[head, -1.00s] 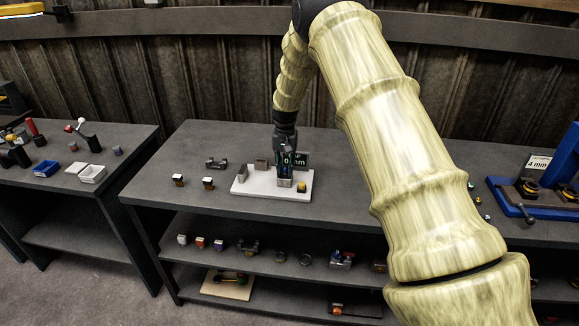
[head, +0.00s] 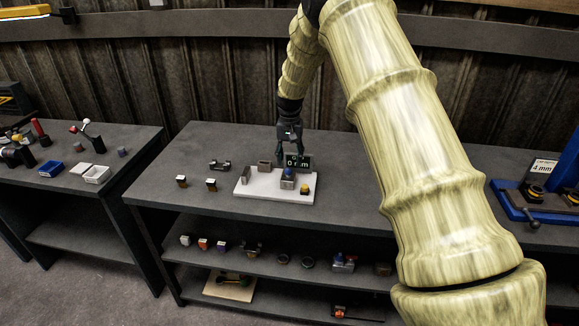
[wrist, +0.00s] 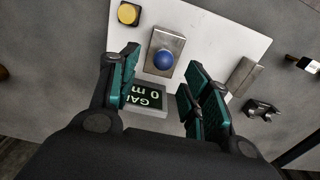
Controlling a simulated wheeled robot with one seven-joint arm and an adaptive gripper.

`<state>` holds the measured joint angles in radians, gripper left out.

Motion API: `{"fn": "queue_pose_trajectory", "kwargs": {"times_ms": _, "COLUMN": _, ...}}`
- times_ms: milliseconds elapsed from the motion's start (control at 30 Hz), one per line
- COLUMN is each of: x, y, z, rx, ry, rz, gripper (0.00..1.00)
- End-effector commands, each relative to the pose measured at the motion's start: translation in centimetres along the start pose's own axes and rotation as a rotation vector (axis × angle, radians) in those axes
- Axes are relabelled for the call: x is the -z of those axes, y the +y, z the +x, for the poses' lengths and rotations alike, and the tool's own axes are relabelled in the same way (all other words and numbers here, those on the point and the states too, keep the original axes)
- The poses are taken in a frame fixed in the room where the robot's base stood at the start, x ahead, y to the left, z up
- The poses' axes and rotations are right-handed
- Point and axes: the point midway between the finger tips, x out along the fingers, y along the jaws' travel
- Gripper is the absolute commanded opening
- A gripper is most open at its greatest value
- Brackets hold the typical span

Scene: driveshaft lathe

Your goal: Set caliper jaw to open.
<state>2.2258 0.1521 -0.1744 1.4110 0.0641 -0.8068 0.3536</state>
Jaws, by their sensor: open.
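The caliper fixture is a white board (head: 262,191) on the middle table. On it stands a grey metal jaw block (head: 287,183) topped by a blue ball knob (head: 288,173). A yellow button (head: 305,189) sits at the board's right. Another grey upright block (head: 246,175) stands to the left. My gripper (head: 290,151) is open and empty above the display and knob. In the wrist view the blue knob (wrist: 163,60) lies just beyond the spread fingers (wrist: 165,85).
Small blocks (head: 211,184) and a dark metal part (head: 220,165) lie left of the board. The lower shelf (head: 232,258) holds several parts. A blue vise-like fixture (head: 522,204) is at far right. The left table (head: 128,147) holds bins and levers.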

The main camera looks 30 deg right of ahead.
Motion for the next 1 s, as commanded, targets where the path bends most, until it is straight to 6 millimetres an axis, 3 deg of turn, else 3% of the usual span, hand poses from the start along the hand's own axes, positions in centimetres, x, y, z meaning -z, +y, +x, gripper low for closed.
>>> {"fn": "queue_pose_trajectory", "kwargs": {"times_ms": 200, "x": 0.0, "y": 0.0, "z": -4.0, "rx": 0.001, "ry": 0.001, "rz": 0.0, "gripper": 0.48}}
{"fn": "queue_pose_trajectory", "kwargs": {"times_ms": 400, "x": 0.0, "y": 0.1, "z": -6.2, "rx": 0.0, "ry": 0.0, "rz": 0.0, "gripper": 0.48}}
{"fn": "queue_pose_trajectory", "kwargs": {"times_ms": 1000, "x": 0.0, "y": 0.1, "z": -7.0, "rx": 0.0, "ry": -0.001, "rz": 0.001, "gripper": 0.48}}
